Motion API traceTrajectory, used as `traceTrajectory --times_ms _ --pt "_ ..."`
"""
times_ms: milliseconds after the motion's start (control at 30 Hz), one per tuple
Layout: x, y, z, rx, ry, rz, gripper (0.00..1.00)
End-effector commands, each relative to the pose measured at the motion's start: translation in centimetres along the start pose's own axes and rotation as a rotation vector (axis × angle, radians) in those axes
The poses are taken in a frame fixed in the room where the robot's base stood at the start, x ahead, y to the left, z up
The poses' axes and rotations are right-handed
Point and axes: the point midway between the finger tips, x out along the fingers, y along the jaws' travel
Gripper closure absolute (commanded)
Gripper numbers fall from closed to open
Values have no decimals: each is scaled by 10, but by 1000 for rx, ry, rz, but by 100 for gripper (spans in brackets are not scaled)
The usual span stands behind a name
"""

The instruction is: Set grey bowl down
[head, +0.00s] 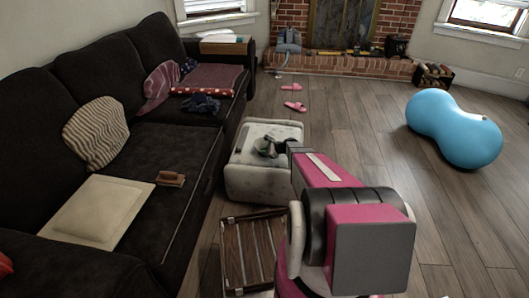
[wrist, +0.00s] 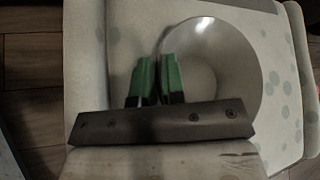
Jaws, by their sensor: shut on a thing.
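The grey bowl (wrist: 222,62) fills the middle right of the wrist view, its open inside facing the camera. My gripper (wrist: 158,68) has green fingers close together at the bowl's left rim, shut on that rim. The bowl is over the pale spotted top of an ottoman (wrist: 90,45); I cannot tell whether it touches it. In the head view my gripper (head: 268,149) is low over the white ottoman (head: 252,185), and the bowl is too small and dark there to make out clearly.
A dark sofa (head: 130,145) runs along the left, with a cream board (head: 98,210) and a brown brush-like thing (head: 171,179) on it. A slatted wooden crate (head: 250,250) stands before the ottoman. Pink slippers (head: 295,106) and a blue peanut ball (head: 455,130) lie on the floor.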

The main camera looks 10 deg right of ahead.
Motion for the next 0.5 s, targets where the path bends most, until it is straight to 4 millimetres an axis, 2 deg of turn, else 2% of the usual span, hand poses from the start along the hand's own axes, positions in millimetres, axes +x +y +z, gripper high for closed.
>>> traceTrajectory --times_ms 33,100,133,500 --pt "0 0 0 0 0 0 100" --pt "0 0 0 0 0 0 70" --pt "0 0 0 0 0 0 64" --pt "-5 0 1 1 0 -1 64"
